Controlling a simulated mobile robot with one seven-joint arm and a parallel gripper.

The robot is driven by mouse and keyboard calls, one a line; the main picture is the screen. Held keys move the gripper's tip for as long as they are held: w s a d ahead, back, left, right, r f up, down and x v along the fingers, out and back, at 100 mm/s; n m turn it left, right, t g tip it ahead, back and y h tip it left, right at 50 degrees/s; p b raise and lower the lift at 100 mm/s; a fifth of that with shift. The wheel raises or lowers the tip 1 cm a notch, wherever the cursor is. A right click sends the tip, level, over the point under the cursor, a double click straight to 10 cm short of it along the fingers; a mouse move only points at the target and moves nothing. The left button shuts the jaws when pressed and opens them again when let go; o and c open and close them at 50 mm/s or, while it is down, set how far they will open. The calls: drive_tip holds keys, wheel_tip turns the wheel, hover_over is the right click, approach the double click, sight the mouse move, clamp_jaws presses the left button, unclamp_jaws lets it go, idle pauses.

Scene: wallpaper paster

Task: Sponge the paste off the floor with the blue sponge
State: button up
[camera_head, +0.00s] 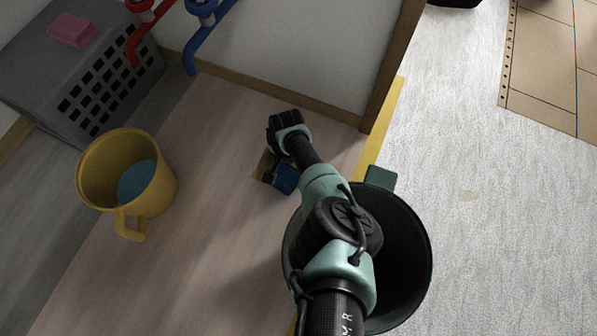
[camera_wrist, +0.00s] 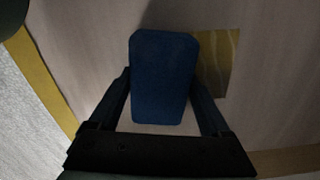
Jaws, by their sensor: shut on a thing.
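The blue sponge (camera_head: 284,179) is held in my gripper (camera_head: 277,174), low over the wooden floor. In the wrist view the blue sponge (camera_wrist: 163,76) sits between the two fingers of my gripper (camera_wrist: 163,100), which are shut on its sides. A yellowish paste patch (camera_head: 262,165) lies on the floor beside the sponge, partly hidden by my gripper. The paste patch also shows in the wrist view (camera_wrist: 222,62), just right of the sponge and partly covered by it. I cannot tell whether the sponge touches the floor.
A yellow bucket (camera_head: 164,192) with blue contents stands at left. A dark green bin (camera_head: 420,270) stands beneath my arm. A grey crate (camera_head: 50,85) bears a pink sponge (camera_head: 72,30). Red (camera_head: 150,30) and blue (camera_head: 207,40) pipes run along the wall (camera_head: 300,50). Yellow tape (camera_head: 372,150) edges the wooden floor.

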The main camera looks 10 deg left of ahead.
drive_tip(key=shift+w+a, duration=0.3)
drive_tip(key=shift+a, duration=0.65)
drive_tip(key=shift+w+a, duration=0.3)
drive_tip(key=shift+a, duration=0.65)
drive_tip(key=shift+a, duration=0.1)
